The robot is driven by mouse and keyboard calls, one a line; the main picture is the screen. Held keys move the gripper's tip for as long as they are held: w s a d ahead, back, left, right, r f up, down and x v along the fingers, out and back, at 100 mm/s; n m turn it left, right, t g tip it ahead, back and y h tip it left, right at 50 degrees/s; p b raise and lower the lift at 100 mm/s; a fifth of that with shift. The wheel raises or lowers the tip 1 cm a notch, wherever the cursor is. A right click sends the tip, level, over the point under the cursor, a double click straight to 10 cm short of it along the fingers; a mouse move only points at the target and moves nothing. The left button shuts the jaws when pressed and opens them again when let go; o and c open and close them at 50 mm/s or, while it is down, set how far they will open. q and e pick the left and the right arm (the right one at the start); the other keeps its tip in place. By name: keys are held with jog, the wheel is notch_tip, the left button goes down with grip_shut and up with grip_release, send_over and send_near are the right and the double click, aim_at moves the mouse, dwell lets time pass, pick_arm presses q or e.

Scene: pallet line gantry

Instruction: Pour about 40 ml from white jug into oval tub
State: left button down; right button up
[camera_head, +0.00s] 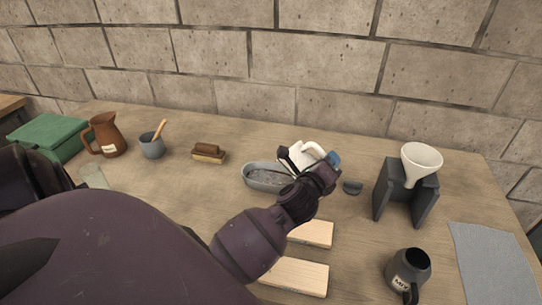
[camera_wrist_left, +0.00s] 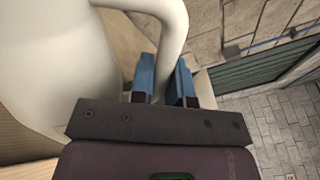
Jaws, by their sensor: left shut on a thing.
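The white jug (camera_head: 299,156) is at the right end of the oval tub, partly hidden behind my left gripper (camera_head: 325,168). In the left wrist view the jug's pale body (camera_wrist_left: 50,60) fills the left side. There its curved handle (camera_wrist_left: 172,35) runs down between the blue fingertips of my left gripper (camera_wrist_left: 165,80), which is shut on it. The jug looks tilted towards the tub, but its spout and any stream are hard to make out. The grey oval tub (camera_head: 250,182) stands on the table, with a speckled inside; its right end is partly covered by the gripper.
A white funnel (camera_head: 421,158) sits in a dark stand (camera_head: 405,188) at right. A dark labelled mug (camera_head: 409,268), pale boards (camera_head: 295,276) and a grey cloth (camera_head: 490,260) lie nearer. A brush (camera_head: 208,153), grey cup (camera_head: 152,147) and brown jug (camera_head: 107,136) stand at left.

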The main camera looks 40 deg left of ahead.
pick_arm(q)
jog(key=shift+w+d+r+m+p, duration=0.1)
jog(key=shift+d+r+m+p, duration=0.1)
jog(key=shift+r+m+p, duration=0.35)
jog(key=shift+r, duration=0.35)
jog(key=shift+d+f+m, duration=0.1)
jog(key=shift+f+m, duration=0.1)
jog(key=shift+m, duration=0.05)
jog(key=shift+f+m, duration=0.15)
jog(key=shift+m, duration=0.15)
jog(key=shift+d+f+m, duration=0.15)
jog(key=shift+m, duration=0.25)
pick_arm(e)
jog(key=shift+s+d+r, duration=0.1)
jog(key=shift+s+r, duration=0.3)
jog(key=shift+r, duration=0.15)
jog(key=shift+r, duration=0.1)
pick_arm(q)
jog(key=shift+f, duration=0.1)
